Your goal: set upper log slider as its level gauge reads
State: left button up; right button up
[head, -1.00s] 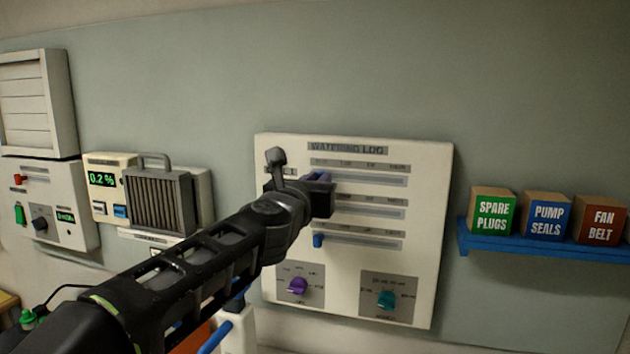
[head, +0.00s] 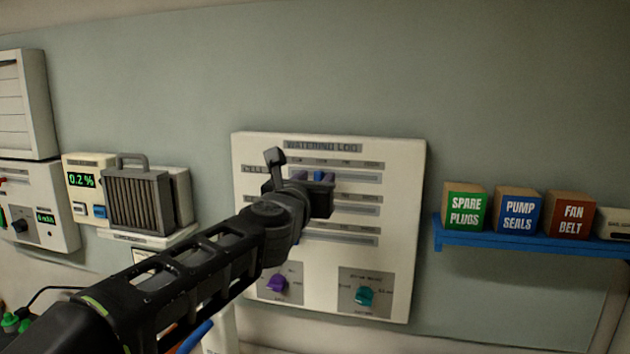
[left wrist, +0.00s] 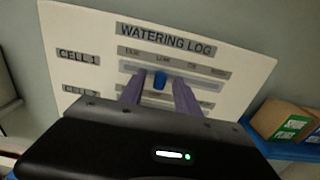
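The white watering log panel (head: 400,220) hangs on the wall, with several slots stacked in rows. The upper slider's blue knob (head: 319,175) stands in the top slot, left of its middle. In the left wrist view the knob (left wrist: 159,80) is just under the second label from the left, which seems to read LOW. My left gripper (head: 314,180) is at this slot. Its two fingers (left wrist: 158,92) stand on either side of the knob, with a small gap showing on each side. The cell 1 level gauge is not identifiable in these frames. My right gripper is not in view.
A purple dial (head: 277,283) and a teal dial (head: 364,296) sit low on the panel. A blue shelf (head: 520,240) with labelled boxes is to the right. A meter (head: 82,181) reading 0.2 % and a grey ribbed unit (head: 137,203) are at left.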

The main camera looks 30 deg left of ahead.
pick_arm(q)
jog(key=shift+s, duration=0.1)
jog(key=v, duration=0.7)
jog(key=shift+s+d+p, duration=0.15)
jog(key=shift+s+p, duration=0.15)
jog(key=shift+p, duration=0.1)
jog(key=shift+f, duration=0.1)
